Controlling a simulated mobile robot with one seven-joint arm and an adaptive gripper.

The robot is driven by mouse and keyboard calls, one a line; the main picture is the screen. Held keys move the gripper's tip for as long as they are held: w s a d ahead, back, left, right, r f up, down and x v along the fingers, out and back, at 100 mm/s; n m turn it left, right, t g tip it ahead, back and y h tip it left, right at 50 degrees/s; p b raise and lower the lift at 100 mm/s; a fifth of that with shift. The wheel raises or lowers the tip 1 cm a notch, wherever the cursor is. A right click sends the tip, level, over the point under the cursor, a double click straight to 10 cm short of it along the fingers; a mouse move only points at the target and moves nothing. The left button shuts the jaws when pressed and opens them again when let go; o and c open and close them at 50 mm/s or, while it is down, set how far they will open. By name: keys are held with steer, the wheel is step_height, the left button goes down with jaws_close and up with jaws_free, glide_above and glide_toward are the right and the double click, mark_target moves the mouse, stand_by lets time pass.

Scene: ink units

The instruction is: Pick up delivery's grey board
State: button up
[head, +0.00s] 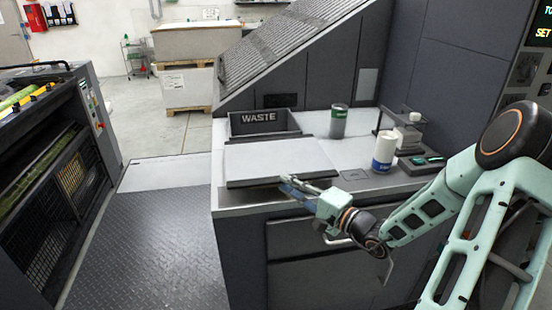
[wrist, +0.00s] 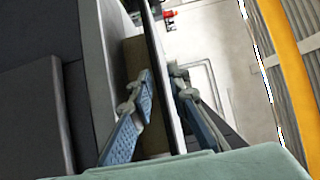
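The grey board (head: 275,158) is most likely the pale flat sheet lying on the counter in the head view, with a dark strip along its front edge. My gripper (head: 291,184) is at that front edge, right of its middle, coming from the right. In the wrist view my gripper (wrist: 160,75) has its two blue fingers on either side of a thin dark edge (wrist: 157,35) seen end-on. The fingers look parted, with slivers of background between them and the edge. I cannot tell whether a fingertip touches it.
A dark WASTE bin (head: 264,122) stands behind the board. A green can (head: 338,122) and a white-and-blue container (head: 384,152) stand to the right, near a small device (head: 427,162). A machine (head: 50,180) is at the left, with clear floor plate (head: 150,235) between.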

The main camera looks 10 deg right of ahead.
mark_target(277, 178)
steer(key=x, duration=0.5)
steer(key=shift+f, duration=0.15)
steer(key=shift+s, duration=0.1)
jaws_close()
